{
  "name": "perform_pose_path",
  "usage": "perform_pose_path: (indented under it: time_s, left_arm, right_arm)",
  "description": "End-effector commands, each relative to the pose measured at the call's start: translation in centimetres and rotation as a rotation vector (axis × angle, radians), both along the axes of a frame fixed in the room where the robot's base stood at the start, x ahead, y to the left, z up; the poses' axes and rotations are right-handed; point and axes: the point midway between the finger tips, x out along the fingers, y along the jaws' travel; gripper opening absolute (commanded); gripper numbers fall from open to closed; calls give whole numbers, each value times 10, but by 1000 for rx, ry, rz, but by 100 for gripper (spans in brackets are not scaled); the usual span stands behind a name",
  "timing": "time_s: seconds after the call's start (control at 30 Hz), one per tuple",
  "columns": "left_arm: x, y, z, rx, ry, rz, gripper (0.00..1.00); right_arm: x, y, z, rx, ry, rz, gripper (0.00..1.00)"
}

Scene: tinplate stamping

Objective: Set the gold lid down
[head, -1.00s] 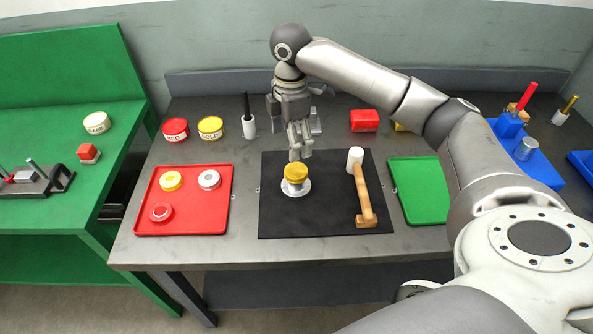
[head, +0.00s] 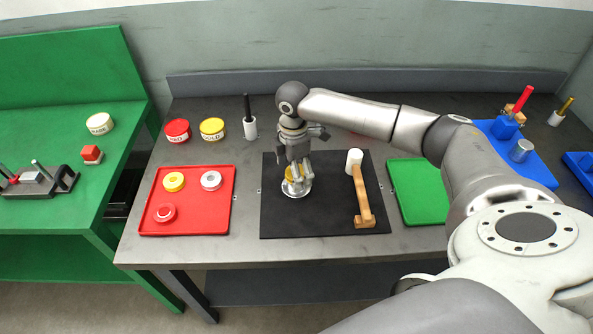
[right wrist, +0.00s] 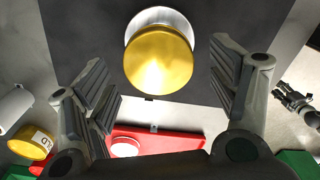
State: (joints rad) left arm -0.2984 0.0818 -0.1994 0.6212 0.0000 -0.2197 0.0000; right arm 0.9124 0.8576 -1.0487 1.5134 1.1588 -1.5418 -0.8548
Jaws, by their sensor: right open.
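The gold lid (head: 291,175) sits on a silver round piece on the black mat (head: 283,224), partly hidden by my right gripper in the head view. In the right wrist view the gold lid (right wrist: 158,65) shows as a smooth gold round top, with the silver rim (right wrist: 160,16) behind it. My right gripper (head: 298,183) points down at the lid. In the right wrist view its fingers (right wrist: 163,68) are spread wide, one at each side of the lid, with clear gaps.
A mallet (head: 361,190) lies on the mat to the right. A red tray (head: 190,222) with several round pieces is to the left, a green tray (head: 410,180) to the right. Red (head: 177,131) and gold (head: 212,129) tins and a black-handled tool (head: 248,118) stand behind.

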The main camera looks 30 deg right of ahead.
Motion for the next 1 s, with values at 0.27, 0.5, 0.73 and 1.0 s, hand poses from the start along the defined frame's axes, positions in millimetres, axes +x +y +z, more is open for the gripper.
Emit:
perform_pose_path:
  time_s: [0.27,0.5,0.73,1.0]
  left_arm:
    - [-1,-3,0,-3,1,1,41]
    - [-1,-2,-1,-3,2,1,41]
    - [-2,-3,-1,-3,3,1,41]
    - [-2,-2,-10,-2,4,0,41]
  right_arm:
    - [0,0,0,0,0,0,65]
    - [0,0,0,1,0,0,39]
    - [0,0,0,1,0,0,36]
    - [1,0,14,2,-2,0,36]
